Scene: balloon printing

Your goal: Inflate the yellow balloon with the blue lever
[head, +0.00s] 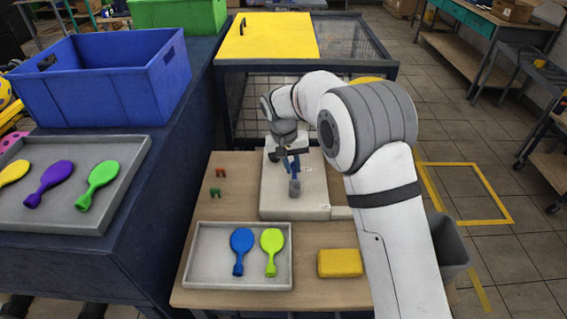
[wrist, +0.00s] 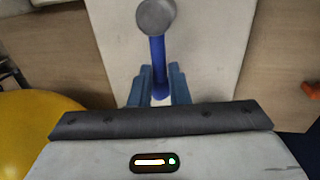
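The blue lever (wrist: 157,60) has a round grey knob and shows in the wrist view between the two blue fingers of my gripper (wrist: 159,82). The fingers close on both sides of its shaft. In the head view my gripper (head: 292,160) is over the pale machine base (head: 312,190), with the grey knob (head: 295,187) just below it. A rounded yellow balloon (wrist: 45,130) fills the lower left of the wrist view. In the head view a yellow patch (head: 367,80) shows behind my arm, most of it hidden. Its nozzle connection is hidden.
A grey tray (head: 205,279) holds flat blue and lime balloons. Another tray (head: 130,170) holds flat yellow, purple and green ones. A yellow block (head: 340,263) lies on the wooden table (head: 230,160). A blue crate (head: 100,85) and a yellow-topped cage (head: 267,36) stand farther back.

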